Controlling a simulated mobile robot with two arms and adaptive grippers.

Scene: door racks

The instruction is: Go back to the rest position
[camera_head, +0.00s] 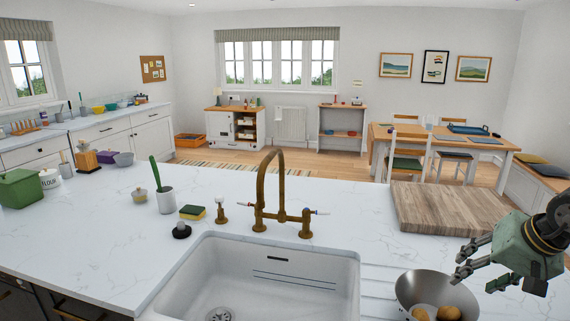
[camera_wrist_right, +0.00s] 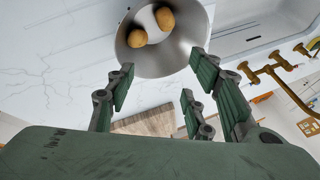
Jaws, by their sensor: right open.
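My right gripper (camera_head: 474,264) comes in at the right edge of the head view, above the white counter and to the right of the metal bowl. Its green fingers also show in the right wrist view (camera_wrist_right: 158,88), spread apart with nothing between them. The metal bowl (camera_head: 405,290) stands on the counter to the right of the sink. It holds two brown potato-like items (camera_head: 448,313), which also show in the bowl in the right wrist view (camera_wrist_right: 164,18). My left gripper is not in either view.
A wooden board (camera_head: 450,208) lies on the counter behind my right gripper. The white sink (camera_head: 265,275) has a tall brass tap (camera_head: 262,195) behind it. A sponge (camera_head: 192,212), a utensil cup (camera_head: 165,200) and a green box (camera_head: 20,189) stand to the left. Counter left of the sink is mostly clear.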

